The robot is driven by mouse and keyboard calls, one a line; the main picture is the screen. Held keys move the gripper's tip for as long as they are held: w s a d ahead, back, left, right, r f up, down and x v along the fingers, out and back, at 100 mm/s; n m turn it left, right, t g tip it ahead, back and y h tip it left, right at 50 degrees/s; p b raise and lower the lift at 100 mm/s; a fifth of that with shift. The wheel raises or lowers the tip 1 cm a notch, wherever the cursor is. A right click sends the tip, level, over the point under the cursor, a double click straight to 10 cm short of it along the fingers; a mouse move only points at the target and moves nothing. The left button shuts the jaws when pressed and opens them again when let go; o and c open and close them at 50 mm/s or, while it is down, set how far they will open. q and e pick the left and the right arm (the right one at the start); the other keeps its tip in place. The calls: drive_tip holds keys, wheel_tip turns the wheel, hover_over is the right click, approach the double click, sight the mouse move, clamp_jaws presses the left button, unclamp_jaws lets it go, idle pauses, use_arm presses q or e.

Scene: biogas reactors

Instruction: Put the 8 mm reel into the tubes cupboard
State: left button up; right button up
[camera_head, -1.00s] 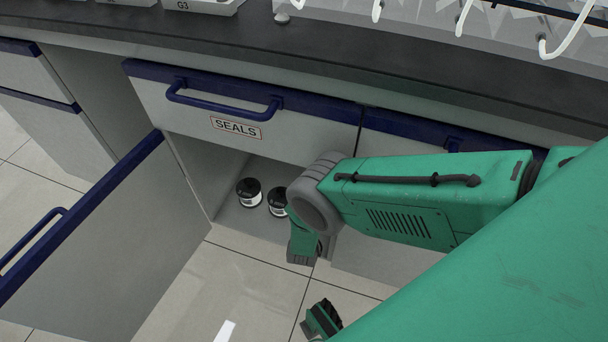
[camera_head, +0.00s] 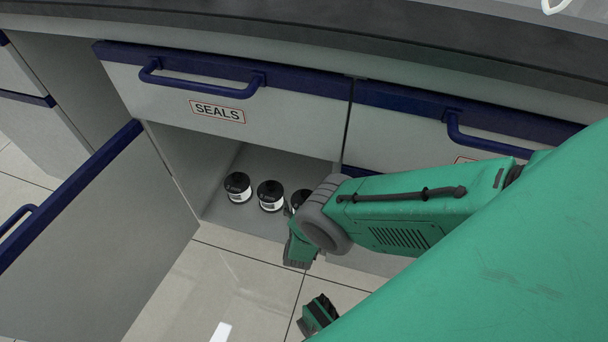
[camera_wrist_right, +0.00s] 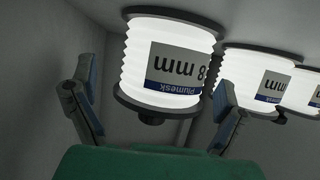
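In the right wrist view, the 8 mm reel (camera_wrist_right: 170,66) is a glowing white ribbed spool with black flanges. Its "Plumesk 8 mm" label appears upside down. My right gripper (camera_wrist_right: 153,78) is open, its two fingers on either side of this reel with gaps; I cannot tell how deep it sits between them. In the head view, small black-topped white reels (camera_head: 270,196) stand in a row on the floor of an open cupboard (camera_head: 240,238) under the SEALS drawer. My right arm (camera_head: 400,212) partly covers the third; its fingers are not clear there. My left gripper is out of view.
The cupboard door (camera_head: 105,240) stands wide open at left. The SEALS drawer (camera_head: 225,95) is shut above. A drawer to its right (camera_head: 390,135) has a label mostly hidden by my arm. More reels (camera_wrist_right: 258,80) stand close beside the 8 mm reel. The floor in front is clear.

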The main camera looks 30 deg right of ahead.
drive_tip(key=shift+d, duration=0.1)
drive_tip(key=shift+r, duration=0.2)
drive_tip(key=p+v, duration=0.3)
drive_tip(key=v, duration=0.3)
drive_tip(key=shift+s+a+r, duration=0.2)
drive_tip(key=shift+a+r, duration=0.05)
drive_tip(key=shift+a, duration=0.05)
drive_tip(key=shift+s+a, duration=0.25)
drive_tip(key=shift+s, duration=0.1)
drive_tip(key=shift+a, duration=0.1)
